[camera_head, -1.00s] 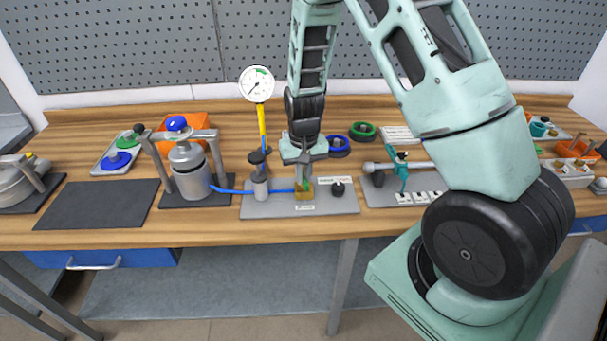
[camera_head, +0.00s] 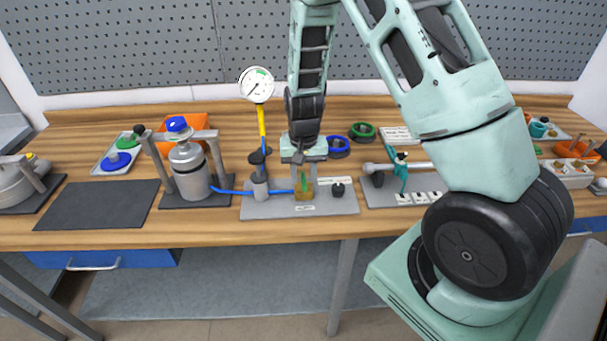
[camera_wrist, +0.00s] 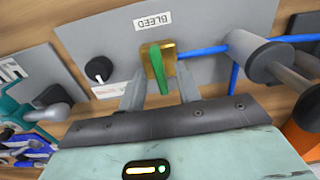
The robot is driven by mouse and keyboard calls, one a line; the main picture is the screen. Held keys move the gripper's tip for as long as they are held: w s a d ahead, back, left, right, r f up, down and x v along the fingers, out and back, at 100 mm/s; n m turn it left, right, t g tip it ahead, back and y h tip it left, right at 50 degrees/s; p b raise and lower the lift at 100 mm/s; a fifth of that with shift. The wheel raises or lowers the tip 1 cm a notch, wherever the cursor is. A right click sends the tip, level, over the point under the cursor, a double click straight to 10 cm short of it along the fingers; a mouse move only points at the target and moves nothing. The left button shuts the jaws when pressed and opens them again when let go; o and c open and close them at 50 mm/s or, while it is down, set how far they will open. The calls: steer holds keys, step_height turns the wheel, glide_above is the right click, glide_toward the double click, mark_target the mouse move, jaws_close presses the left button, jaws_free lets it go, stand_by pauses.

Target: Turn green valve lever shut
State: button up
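The green valve lever (camera_wrist: 160,68) sits on a brass valve body (camera_wrist: 168,58) on a grey plate, beside a "BLEED" label (camera_wrist: 152,20). Whether a finger touches the lever cannot be told.
A black knob (camera_head: 338,188) stands right of the valve, and a grey cylinder (camera_head: 260,186) on the blue line stands left. A pressure gauge (camera_head: 257,84) on a yellow stem rises behind. A teal-handled clamp (camera_head: 401,168) is farther right. A dark mat (camera_head: 97,204) lies bare at left.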

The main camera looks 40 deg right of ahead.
mark_target(303, 179)
step_height(303, 179, up, 17)
steer(key=b, duration=0.2)
steer(key=shift+r, duration=0.2)
stand_by(0.4)
stand_by(0.4)
